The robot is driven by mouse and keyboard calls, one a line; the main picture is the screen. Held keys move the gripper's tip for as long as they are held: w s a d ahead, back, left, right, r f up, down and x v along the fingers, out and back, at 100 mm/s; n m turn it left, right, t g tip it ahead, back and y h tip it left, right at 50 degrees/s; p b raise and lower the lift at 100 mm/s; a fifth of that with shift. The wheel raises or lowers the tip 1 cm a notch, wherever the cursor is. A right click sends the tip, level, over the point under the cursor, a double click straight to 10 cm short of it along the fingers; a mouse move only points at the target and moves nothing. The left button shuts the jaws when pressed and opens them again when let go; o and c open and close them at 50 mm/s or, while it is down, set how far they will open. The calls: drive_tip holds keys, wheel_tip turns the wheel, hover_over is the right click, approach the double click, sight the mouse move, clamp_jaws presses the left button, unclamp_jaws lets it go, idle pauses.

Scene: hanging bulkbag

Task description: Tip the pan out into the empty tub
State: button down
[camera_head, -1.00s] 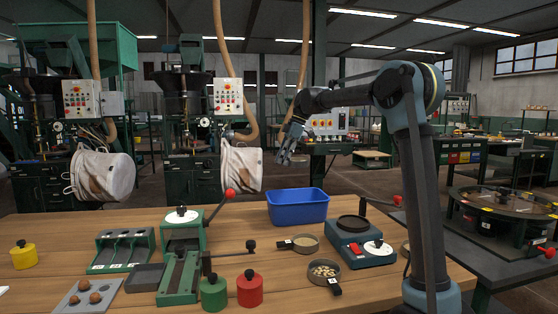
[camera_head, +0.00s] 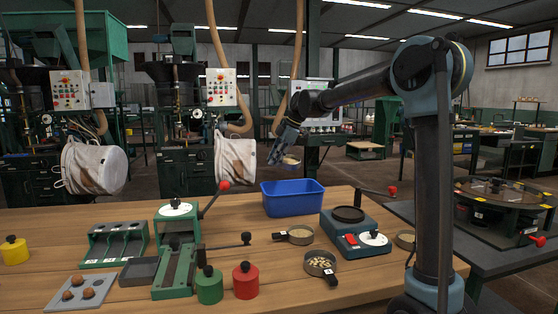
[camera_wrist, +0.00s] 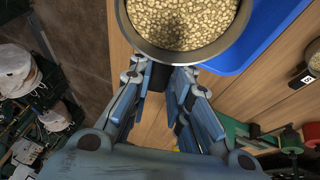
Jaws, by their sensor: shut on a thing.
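My gripper (camera_wrist: 160,85) is shut on the handle of a round pan (camera_wrist: 185,45), which is full of pale beige pellets or grains. In the head view the held pan (camera_head: 290,162) is in the air above and just behind the blue tub. It looks about level, with its contents inside. The blue tub (camera_head: 293,207) stands at the back edge of the wooden bench, and its visible inside looks empty. In the wrist view part of the tub (camera_wrist: 258,38) shows beside and below the pan, to its right.
Two other handled pans (camera_head: 300,244) (camera_head: 320,272) stand on the bench in front of the tub. A blue scale-like device (camera_head: 368,246) is right of it. A green lever press (camera_head: 176,232) is at left. Hanging white bulk bags (camera_head: 237,160) are behind the bench.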

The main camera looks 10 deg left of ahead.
drive_tip(key=shift+s+d+f+n+t+y, duration=0.2)
drive_tip(key=shift+s+f+n+t+y, duration=0.15)
drive_tip(key=shift+t+y, duration=0.7)
drive_tip(key=shift+s+d+f+n+t+y, duration=0.15)
drive_tip(key=shift+s+f+n+t+y, duration=0.3)
drive_tip(key=shift+t, duration=1.05)
drive_tip(key=shift+s+d+f+n+t+y, duration=0.1)
drive_tip(key=shift+s+d+n+t+y, duration=0.15)
drive_tip(key=shift+t+y, duration=0.85)
drive_tip(key=shift+h, duration=0.3)
wheel_tip(320, 180, up, 2)
drive_tip(key=m+g+h, duration=0.1)
drive_tip(key=g+h, duration=0.2)
drive_tip(key=g, duration=0.2)
drive_tip(key=m+g+h, duration=0.1)
drive_tip(key=g+h, duration=0.1)
drive_tip(key=g, duration=0.3)
drive_tip(key=shift+m+h, duration=0.35)
drive_tip(key=shift+h, duration=0.05)
